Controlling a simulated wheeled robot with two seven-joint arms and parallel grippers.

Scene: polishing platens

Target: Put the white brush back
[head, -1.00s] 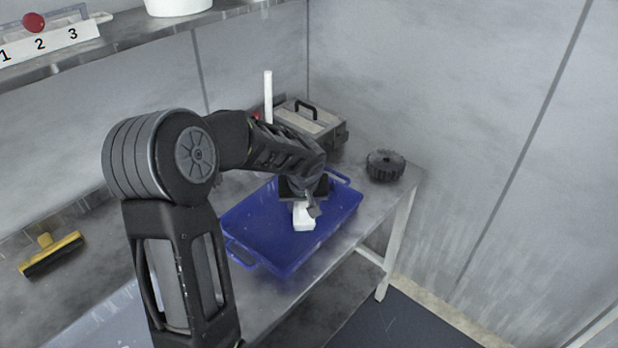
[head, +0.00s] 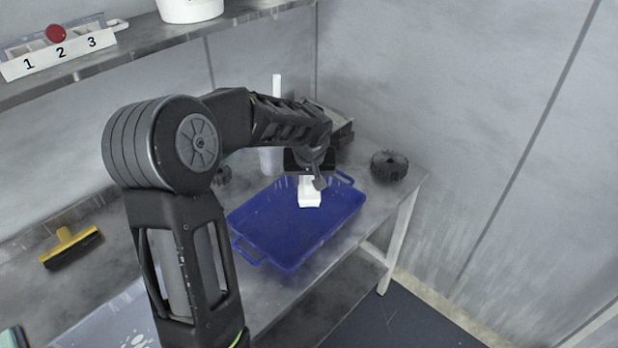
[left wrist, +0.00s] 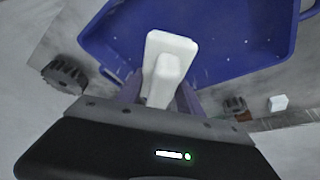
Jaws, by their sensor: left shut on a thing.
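The white brush (head: 309,195) is held below my left gripper (head: 311,176), over the far part of the blue tray (head: 262,250). Its wider end points down. In the left wrist view the white brush (left wrist: 172,58) sits between the two fingers of my left gripper (left wrist: 160,97), which are shut on its narrower part. The blue tray (left wrist: 225,25) is beyond it and looks empty in its visible part. The brush appears raised above the tray floor; the exact gap cannot be told. My right gripper is not in view.
A dark ridged wheel (head: 389,166) stands right of the tray. A case (head: 338,125) and a white upright rod (head: 277,88) stand behind my arm. A yellow-handled black brush (head: 70,247) lies at left. A numbered rack (head: 60,55) and white tub (head: 190,9) are on the shelf.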

